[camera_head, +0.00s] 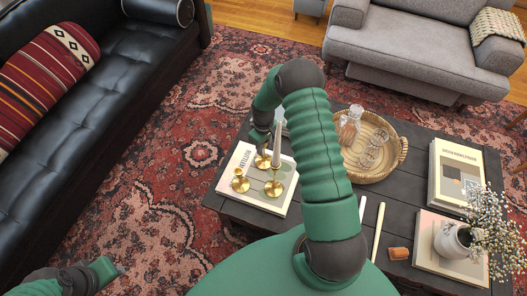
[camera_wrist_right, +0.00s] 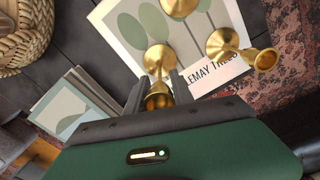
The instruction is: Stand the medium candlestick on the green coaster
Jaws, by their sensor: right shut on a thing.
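My right gripper (camera_head: 263,143) reaches down over the white book on the coffee table. In the right wrist view its fingers (camera_wrist_right: 158,88) are shut on a brass candlestick (camera_wrist_right: 158,60), taken to be the medium one, whose cup is between them. Its base shows over the book in the head view (camera_head: 263,161); I cannot tell whether it touches the book. A short brass candlestick (camera_head: 240,181) and another brass one (camera_head: 273,188) stand nearby on the book. I cannot make out a separate green coaster. My left gripper (camera_head: 118,268) is low at the left, its opening unclear.
The white book (camera_head: 246,158) has printed green ovals. A wicker tray (camera_head: 402,150) with glassware is right of my right arm. A black sofa stands left.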

